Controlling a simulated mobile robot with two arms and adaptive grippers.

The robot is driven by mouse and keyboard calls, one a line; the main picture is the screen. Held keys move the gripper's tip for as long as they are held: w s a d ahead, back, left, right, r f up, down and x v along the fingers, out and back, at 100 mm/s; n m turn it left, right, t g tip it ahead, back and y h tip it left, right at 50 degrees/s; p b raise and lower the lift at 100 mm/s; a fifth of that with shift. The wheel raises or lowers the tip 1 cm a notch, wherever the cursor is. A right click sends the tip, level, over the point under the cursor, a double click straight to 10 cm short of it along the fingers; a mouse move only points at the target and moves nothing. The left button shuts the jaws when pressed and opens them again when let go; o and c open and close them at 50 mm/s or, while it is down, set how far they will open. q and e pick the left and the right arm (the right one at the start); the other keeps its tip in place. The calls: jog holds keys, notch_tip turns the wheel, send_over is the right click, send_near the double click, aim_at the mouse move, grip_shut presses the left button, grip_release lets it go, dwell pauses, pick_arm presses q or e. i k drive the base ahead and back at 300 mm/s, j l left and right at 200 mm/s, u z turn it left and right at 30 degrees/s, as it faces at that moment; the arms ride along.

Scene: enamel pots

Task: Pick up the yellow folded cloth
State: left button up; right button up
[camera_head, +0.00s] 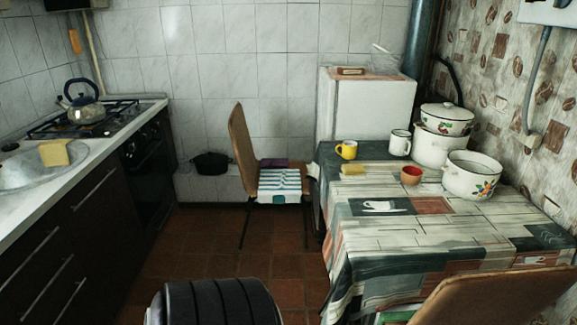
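A yellow folded cloth (54,153) lies on the rim of the round metal sink (22,173) on the counter at the left. It looks draped, with its front part hanging down a little over the sink's edge. A smaller yellow block-like piece (353,169) lies on the table at the right; I cannot tell whether it is a sponge or cloth. Neither of my grippers shows in the head view.
A stove with a kettle (86,108) stands beyond the sink. The table (440,235) holds a yellow mug (346,150), a white mug (399,143), a red bowl (411,175) and enamel pots (472,176). A chair (241,143) stands at the back.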

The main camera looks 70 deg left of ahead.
aim_at(355, 168)
jog(key=u, duration=1.75)
jog(key=i+j+z, duration=0.1)
jog(key=z, duration=0.3)
jog(key=i+j+z, duration=0.1)
jog(key=z, duration=0.25)
jog(key=i+j+z, duration=0.1)
jog(key=z, duration=0.3)
jog(key=j+z, duration=0.25)
jog(key=z, duration=0.15)
jog(key=i+j+z, duration=0.15)
jog(key=j+z, duration=0.25)
jog(key=j, duration=1)
jog(key=j+z, duration=0.4)
jog(key=j, duration=0.95)
